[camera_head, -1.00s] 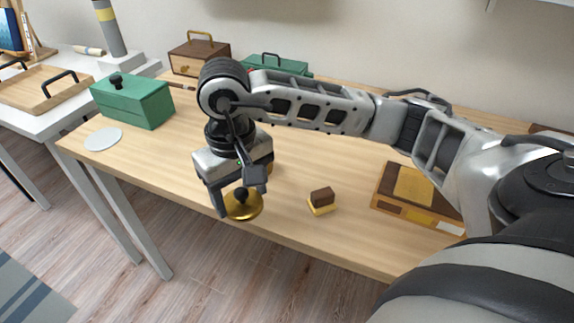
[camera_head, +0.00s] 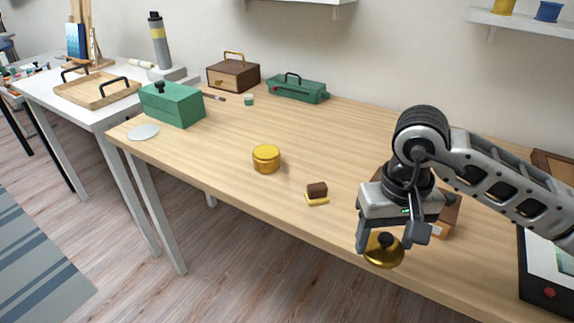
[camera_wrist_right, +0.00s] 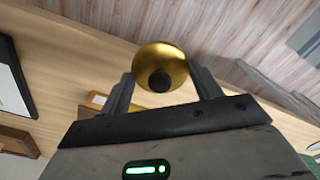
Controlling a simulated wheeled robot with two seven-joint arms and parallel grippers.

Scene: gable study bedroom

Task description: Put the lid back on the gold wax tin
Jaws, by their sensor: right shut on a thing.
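The gold wax tin (camera_head: 266,159) is a short round can standing upright on the wooden table, left of the brush block. Its top looks yellow-gold. The lid (camera_head: 383,256) is a shiny gold disc with a black knob. My right gripper (camera_head: 388,238) is shut on the lid's knob and holds it by the table's front edge, well to the right of the tin. The lid also shows in the right wrist view (camera_wrist_right: 165,55), between the two fingers. How high the lid is above the table is hard to tell. My left gripper is out of view.
A small brown-and-yellow block (camera_head: 317,195) sits between the tin and my right gripper. A box partly hidden by my gripper (camera_head: 449,218) lies behind it. A green box (camera_head: 173,104) and a grey disc (camera_head: 143,132) are at the left end. The table around the tin is clear.

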